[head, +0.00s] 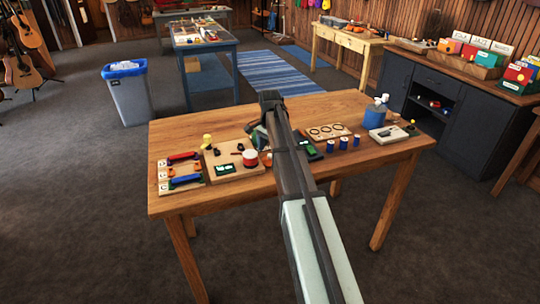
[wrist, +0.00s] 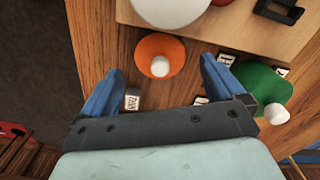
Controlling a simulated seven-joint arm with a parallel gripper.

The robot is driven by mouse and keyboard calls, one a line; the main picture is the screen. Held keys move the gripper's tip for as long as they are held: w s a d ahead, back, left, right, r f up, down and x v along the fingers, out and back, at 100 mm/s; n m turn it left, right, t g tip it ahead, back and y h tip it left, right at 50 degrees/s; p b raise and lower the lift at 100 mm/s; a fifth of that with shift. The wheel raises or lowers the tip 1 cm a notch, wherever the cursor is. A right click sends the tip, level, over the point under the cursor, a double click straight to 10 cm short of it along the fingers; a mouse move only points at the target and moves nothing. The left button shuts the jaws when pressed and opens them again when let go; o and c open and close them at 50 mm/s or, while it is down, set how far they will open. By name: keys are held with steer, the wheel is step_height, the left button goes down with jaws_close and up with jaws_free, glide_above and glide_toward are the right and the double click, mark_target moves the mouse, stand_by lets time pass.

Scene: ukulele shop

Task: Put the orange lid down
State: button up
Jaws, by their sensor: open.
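The orange lid (wrist: 160,50), a cone with a white knob, shows in the wrist view beside the wooden board's edge, over the wooden table. It looks set down on the table top, though its underside is hidden. My gripper (wrist: 160,70) is open, with one blue finger on each side of the lid and clear gaps between. A green lid (wrist: 262,85) with a white knob is just right of the right finger. In the head view my arm hides most of the gripper and the spot below it.
Small label tiles (wrist: 132,100) lie near the fingers. A wooden board (wrist: 240,30) bears a white round item (wrist: 172,8) and a black piece (wrist: 279,12).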

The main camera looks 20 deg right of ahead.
step_height(320, 180, up, 10)
steer(key=shift+f, duration=0.25)
stand_by(0.5)
